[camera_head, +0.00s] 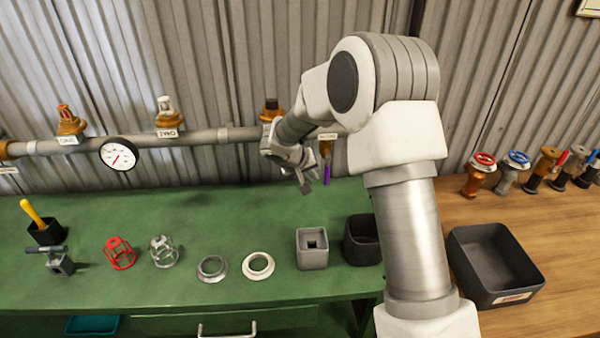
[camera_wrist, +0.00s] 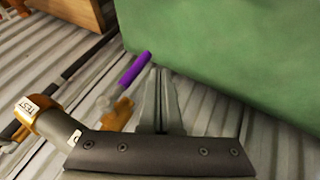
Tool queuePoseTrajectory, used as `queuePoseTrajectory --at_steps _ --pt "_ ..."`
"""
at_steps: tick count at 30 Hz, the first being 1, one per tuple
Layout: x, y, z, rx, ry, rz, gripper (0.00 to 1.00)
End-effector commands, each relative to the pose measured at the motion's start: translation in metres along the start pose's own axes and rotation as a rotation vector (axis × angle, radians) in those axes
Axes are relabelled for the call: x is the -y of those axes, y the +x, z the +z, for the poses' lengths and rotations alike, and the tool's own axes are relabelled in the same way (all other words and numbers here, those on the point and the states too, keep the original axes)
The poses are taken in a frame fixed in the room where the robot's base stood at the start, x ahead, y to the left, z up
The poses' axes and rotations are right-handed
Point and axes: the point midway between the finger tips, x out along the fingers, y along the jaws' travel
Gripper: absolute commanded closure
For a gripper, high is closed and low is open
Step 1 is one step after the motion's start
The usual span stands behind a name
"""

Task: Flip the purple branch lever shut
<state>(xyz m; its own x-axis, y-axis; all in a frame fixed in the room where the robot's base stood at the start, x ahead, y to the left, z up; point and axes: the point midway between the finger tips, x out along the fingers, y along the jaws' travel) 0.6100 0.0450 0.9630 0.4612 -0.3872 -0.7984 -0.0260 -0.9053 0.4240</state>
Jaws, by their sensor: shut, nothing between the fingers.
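The purple branch lever (camera_head: 327,175) hangs below the pipe near the right end, just right of my gripper (camera_head: 307,187) in the head view. In the wrist view the purple lever (camera_wrist: 135,69) lies just left of my fingertips (camera_wrist: 158,72), with a small gap visible between them. My gripper is shut and empty. My arm hides part of the pipe and the valve in the head view.
The pipe (camera_head: 205,136) carries a gauge (camera_head: 118,153) and brass outlets. The green bench (camera_head: 200,220) below holds rings, cages and small blocks. A black bin (camera_head: 493,265) and several valves stand on the wooden bench at right. The corrugated wall is close behind.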

Motion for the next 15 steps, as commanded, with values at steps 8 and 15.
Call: queuePoseTrajectory --at_steps 8,15 --pt "-0.0131 0.007 0.0006 0.001 -0.002 -0.001 1.0" --pt "-0.0129 0.0071 0.0007 0.001 -0.002 -0.001 1.0"
